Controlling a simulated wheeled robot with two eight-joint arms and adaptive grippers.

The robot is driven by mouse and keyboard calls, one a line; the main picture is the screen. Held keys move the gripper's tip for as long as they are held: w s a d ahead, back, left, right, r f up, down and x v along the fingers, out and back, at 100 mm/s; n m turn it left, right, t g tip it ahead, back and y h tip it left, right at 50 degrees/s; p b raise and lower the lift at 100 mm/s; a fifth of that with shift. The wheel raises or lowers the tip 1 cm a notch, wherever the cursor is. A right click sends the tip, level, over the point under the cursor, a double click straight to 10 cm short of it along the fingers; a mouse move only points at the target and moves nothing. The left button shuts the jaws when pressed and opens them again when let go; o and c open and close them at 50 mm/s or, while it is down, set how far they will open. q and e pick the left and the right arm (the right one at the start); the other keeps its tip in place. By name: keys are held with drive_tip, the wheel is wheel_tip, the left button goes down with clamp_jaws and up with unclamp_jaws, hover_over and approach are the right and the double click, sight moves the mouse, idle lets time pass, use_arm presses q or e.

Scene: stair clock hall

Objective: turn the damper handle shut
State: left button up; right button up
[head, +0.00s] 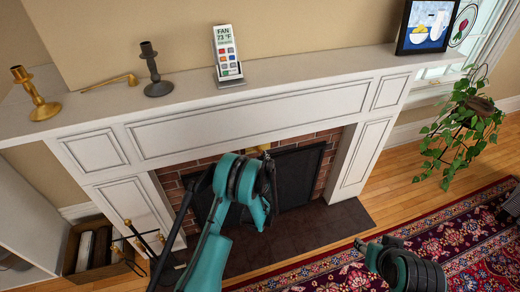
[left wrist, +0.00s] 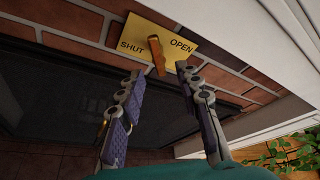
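The damper handle (left wrist: 157,56) is an orange-brown lever on a brass plate (left wrist: 178,30) marked SHUT at left and OPEN at right. The handle hangs down between the two words. In the left wrist view my left gripper (left wrist: 160,74) is open, with one fingertip on each side of the handle's lower end and gaps visible. In the head view a bit of the brass plate (head: 257,149) shows above the firebox, and my left gripper (head: 266,168) is in front of it, mostly behind my wrist. My right gripper (head: 368,247) is low at right, its fingers unclear.
The white mantel (head: 190,92) juts out above the plate, bearing candlesticks, a snuffer and a fan remote (head: 227,50). A dark fire screen (head: 298,172) stands below. Fire tools (head: 138,240) are at left; a hanging plant (head: 462,125) is at right.

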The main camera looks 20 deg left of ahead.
sight(260, 152)
use_arm(q)
drive_tip(key=x, duration=0.2)
drive_tip(key=b+x, duration=0.1)
drive_tip(key=x, duration=0.2)
drive_tip(key=b+x, duration=0.1)
drive_tip(key=x, duration=0.2)
drive_tip(key=shift+f, duration=0.3)
clamp_jaws()
